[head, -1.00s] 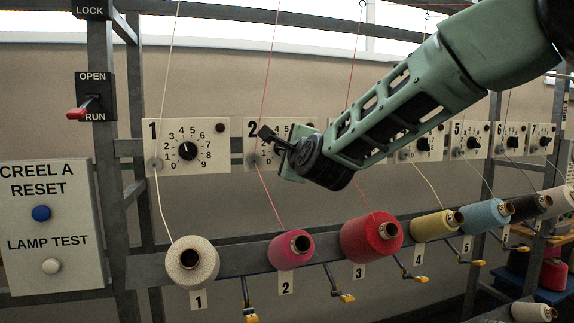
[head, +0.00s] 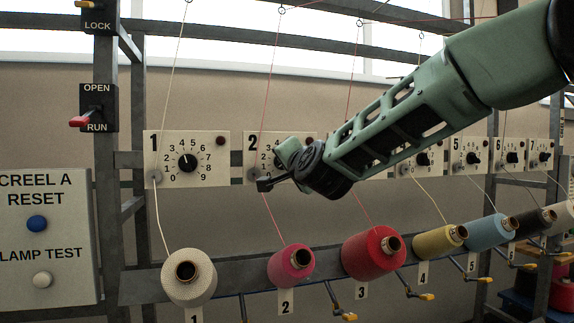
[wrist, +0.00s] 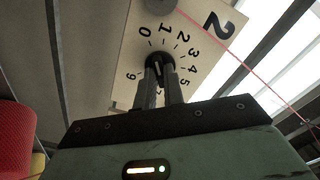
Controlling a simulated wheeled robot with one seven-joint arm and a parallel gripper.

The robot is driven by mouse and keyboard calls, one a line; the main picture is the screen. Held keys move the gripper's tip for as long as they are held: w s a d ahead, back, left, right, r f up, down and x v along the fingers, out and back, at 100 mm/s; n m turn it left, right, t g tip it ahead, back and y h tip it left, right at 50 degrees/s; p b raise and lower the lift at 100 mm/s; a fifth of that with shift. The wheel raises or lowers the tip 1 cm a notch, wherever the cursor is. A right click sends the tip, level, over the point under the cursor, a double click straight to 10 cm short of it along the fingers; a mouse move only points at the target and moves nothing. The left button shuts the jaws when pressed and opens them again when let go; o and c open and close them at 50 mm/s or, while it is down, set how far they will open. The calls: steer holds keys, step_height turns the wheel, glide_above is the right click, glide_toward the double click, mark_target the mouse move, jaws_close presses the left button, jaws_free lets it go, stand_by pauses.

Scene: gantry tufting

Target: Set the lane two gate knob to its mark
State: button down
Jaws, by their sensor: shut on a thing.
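The lane two gate plate (head: 253,142) is a pale panel with a large "2". My gripper and wrist cover most of its dial in the head view. The plate also shows in the wrist view (wrist: 205,72), with its numbers around a black knob (wrist: 157,70). My gripper (wrist: 159,76) is shut on this knob, one finger on each side. A pale line shows on the knob between the fingers, but I cannot tell which number it points to. I cannot make out a separate set mark on the dial.
The lane one plate (head: 216,171) is close on the left. A row of yarn cones, with a pink one (head: 291,264) at lane two, stands below. A thin pink thread (head: 267,100) runs down past the lane two plate. The OPEN/RUN switch (head: 97,108) is far left.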

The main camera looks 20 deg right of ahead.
steer(key=shift+n, duration=0.9)
steer(key=shift+f, duration=0.1)
steer(key=c, duration=1.5)
jaws_free()
steer(key=shift+s, duration=0.1)
steer(key=s, duration=1.7)
steer(key=shift+s+b, duration=0.15)
steer(key=shift+b, duration=0.2)
